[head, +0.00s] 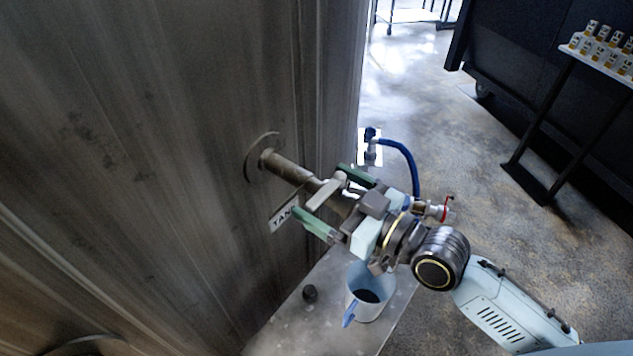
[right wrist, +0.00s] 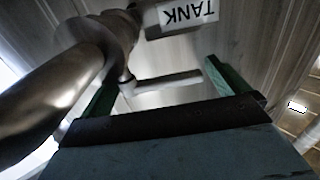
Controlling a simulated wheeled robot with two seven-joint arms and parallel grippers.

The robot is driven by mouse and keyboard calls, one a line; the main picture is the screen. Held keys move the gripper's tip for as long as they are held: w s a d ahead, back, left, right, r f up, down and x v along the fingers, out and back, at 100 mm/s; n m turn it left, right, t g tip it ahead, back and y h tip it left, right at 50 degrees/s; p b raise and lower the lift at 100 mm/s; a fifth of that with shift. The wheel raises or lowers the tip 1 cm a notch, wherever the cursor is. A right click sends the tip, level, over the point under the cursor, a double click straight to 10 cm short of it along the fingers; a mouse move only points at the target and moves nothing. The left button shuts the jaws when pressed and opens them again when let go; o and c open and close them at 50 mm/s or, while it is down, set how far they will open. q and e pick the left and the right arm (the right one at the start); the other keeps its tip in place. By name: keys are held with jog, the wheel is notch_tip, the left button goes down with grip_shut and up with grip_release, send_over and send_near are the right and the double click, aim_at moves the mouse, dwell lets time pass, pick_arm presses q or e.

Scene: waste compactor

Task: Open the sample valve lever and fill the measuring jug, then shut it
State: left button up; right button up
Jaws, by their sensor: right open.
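The sample valve (head: 345,201) sits on a brown metal pipe (head: 288,168) coming out of the tank wall, beside a "TANK" label (head: 283,213). Its grey lever (head: 325,192) lies between the green fingers of my right gripper (head: 318,189), which is open around it. In the right wrist view the lever (right wrist: 168,82) spans the gap between the fingers. I cannot tell whether it touches one. The pale measuring jug (head: 372,309) with a blue handle stands below the gripper; its bottom looks dark inside. The spout and any flow are hidden. My left gripper is not in view.
A blue hose (head: 408,165) and a red-handled valve (head: 444,209) are behind the gripper. A rack of small bottles (head: 602,52) is far right.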

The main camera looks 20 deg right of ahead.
aim_at(322, 190)
jog(key=shift+x, duration=1.55)
jog(key=c, duration=1.2)
jog(key=shift+o, duration=0.2)
jog(key=y+b, duration=0.1)
jog(key=n+g+y+b, duration=0.1)
jog(key=b, duration=0.1)
jog(key=shift+s+d+n+g, duration=0.1)
jog(key=shift+s+n+g, duration=0.2)
